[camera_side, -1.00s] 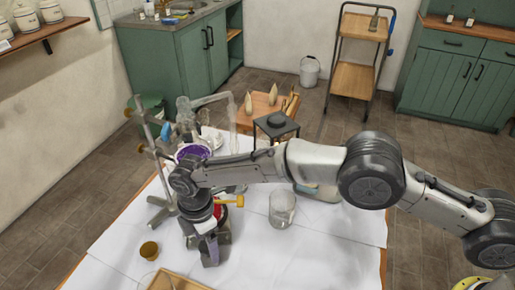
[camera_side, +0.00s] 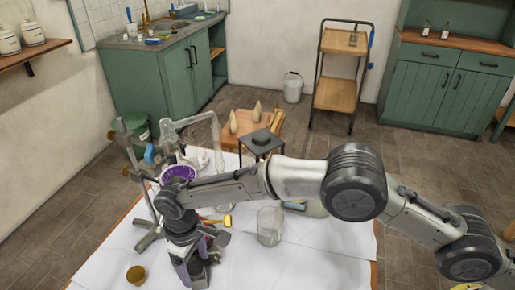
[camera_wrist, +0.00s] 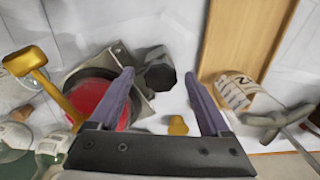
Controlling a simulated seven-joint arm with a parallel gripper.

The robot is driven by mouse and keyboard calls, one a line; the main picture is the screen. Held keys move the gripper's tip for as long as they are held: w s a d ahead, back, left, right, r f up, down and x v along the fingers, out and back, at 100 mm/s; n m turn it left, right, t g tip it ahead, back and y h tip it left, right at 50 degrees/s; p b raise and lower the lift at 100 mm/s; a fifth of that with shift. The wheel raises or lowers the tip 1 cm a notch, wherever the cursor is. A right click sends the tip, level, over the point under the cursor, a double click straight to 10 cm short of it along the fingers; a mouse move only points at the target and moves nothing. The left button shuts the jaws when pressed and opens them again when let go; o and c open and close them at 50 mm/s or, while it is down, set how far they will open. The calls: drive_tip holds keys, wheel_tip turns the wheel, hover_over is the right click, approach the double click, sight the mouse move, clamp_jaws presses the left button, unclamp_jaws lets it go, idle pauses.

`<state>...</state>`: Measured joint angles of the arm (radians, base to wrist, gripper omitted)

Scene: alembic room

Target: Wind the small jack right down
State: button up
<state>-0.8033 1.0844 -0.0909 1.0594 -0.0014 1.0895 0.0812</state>
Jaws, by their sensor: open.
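The small jack shows in the wrist view as a grey metal plate (camera_wrist: 143,90) with a dark faceted knob (camera_wrist: 160,76) at its side. A round dark vessel with a red inside (camera_wrist: 92,98) sits on the plate, with a yellow handle-like piece (camera_wrist: 52,85) beside it. My gripper (camera_wrist: 158,78) is open and empty, its purple fingers apart. The knob appears between the fingertips in the picture; whether the fingers touch it I cannot tell. In the side view my gripper (camera_side: 198,255) points down and hides most of the jack.
A wooden tray (camera_wrist: 245,35) and a stand's legs (camera_wrist: 270,122) lie to the right in the wrist view. The white sheet (camera_side: 330,255) at right is clear.

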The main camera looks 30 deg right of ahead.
sight(195, 268)
drive_tip(key=m, duration=0.4)
wheel_tip(195, 268, up, 14)
drive_tip(key=d+r+m+t, duration=0.1)
drive_tip(key=d+r, duration=1.1)
drive_tip(key=d, duration=0.4)
drive_tip(key=shift+w+d+y, duration=0.2)
drive_tip(key=shift+w+y, duration=0.05)
drive_tip(key=shift+y, duration=0.15)
